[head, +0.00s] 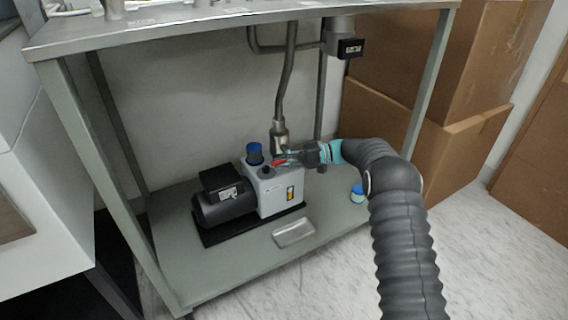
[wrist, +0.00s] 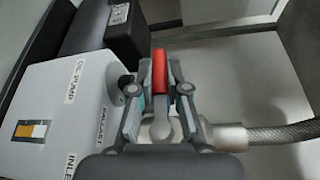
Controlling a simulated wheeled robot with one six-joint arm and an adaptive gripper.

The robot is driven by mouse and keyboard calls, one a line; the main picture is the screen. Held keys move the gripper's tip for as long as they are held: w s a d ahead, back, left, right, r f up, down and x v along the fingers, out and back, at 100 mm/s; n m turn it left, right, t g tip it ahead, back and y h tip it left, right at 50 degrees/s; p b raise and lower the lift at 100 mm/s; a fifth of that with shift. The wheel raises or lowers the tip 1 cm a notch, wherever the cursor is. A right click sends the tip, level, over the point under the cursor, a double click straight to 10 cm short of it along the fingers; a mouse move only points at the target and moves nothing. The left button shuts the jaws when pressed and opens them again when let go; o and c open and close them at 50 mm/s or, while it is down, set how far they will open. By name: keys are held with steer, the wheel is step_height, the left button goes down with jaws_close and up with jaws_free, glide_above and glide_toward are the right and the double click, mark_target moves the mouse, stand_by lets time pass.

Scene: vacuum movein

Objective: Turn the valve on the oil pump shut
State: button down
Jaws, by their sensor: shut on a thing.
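The oil pump (head: 275,192) is a pale grey box with a black motor (head: 225,200) on its left, standing on the lower shelf. In the wrist view the pump (wrist: 60,85) carries the labels "OIL PUMP", "BALLAST" and "INLET", the last partly cut off. The valve's red handle (wrist: 159,72) stands between my fingers. It shows as a small red bar in the head view (head: 280,163). My gripper (wrist: 158,92) is shut on this handle. In the head view my gripper (head: 289,157) reaches in from the right above the pump's top. The valve body is mostly hidden by my fingers.
A metal pipe (head: 287,85) comes down beside the pump, close to my gripper. A shallow tray (head: 294,233) and a blue-capped item (head: 357,193) lie on the shelf (head: 230,265). The tabletop (head: 220,27) overhangs. Cardboard boxes (head: 440,150) stand at the right.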

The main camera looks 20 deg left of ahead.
steer(key=shift+a+r, duration=0.1)
steer(key=shift+r, duration=0.05)
stand_by(0.4)
steer(key=c, duration=1.2)
jaws_free()
steer(key=shift+o, duration=0.2)
steer(key=shift+y, duration=0.3)
steer(key=v, duration=1.2)
steer(key=shift+w, duration=0.15)
